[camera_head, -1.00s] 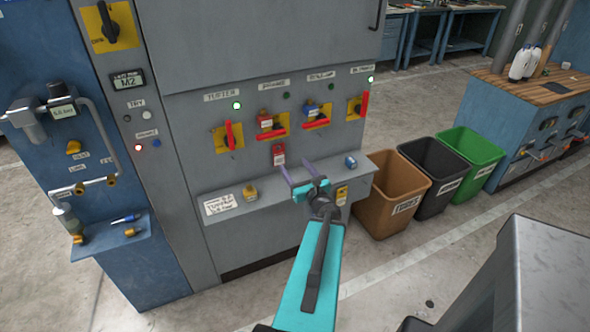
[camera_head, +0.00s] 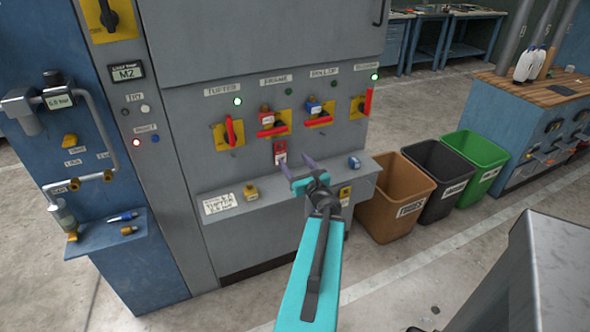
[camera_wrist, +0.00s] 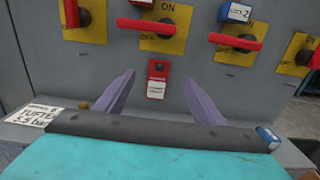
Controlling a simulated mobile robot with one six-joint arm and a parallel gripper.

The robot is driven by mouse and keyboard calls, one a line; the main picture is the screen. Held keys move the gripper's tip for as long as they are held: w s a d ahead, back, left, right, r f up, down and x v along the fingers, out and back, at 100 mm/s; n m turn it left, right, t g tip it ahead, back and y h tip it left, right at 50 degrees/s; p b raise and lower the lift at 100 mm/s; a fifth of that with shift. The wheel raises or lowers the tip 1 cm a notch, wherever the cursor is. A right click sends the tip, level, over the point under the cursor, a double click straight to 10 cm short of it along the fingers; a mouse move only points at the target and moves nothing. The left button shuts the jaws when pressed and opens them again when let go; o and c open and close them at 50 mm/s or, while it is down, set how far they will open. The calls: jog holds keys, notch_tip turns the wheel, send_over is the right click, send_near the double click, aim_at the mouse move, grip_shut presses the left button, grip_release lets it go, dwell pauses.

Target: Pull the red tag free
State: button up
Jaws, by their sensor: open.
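The red tag (camera_head: 280,148), with a white label on its lower half, hangs flat against the grey panel below the second rotary switch, labelled row above the ledge. It also shows in the wrist view (camera_wrist: 157,70), upright and between my fingers in the picture. My gripper (camera_head: 294,160) is open and empty, its two purple fingers pointing at the panel. In the wrist view the fingertips (camera_wrist: 159,77) lie to the left and right of the tag, with a visible gap on each side. How far they are from the panel is hard to tell.
Red switch handles on yellow plates (camera_head: 228,133) line the panel above. A red lock (camera_head: 266,117) and a blue lock (camera_head: 313,105) sit at the switches. A brown bin (camera_head: 395,200) stands right.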

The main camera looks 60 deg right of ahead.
aim_at(280, 143)
jog(key=shift+w+d+f+b, duration=0.2)
jog(key=shift+w+b, duration=0.1)
jog(key=shift+b, duration=0.5)
jog(key=shift+r+b+x, duration=0.1)
jog(key=shift+b+x, duration=1.1)
jog(key=shift+x, duration=1.55)
jog(key=shift+r+b+x, duration=0.15)
jog(key=shift+b+x, duration=1)
jog(key=shift+x, duration=1.65)
jog(key=c, duration=1.1)
jog(key=shift+r+p, duration=0.35)
jog(key=shift+r, duration=0.15)
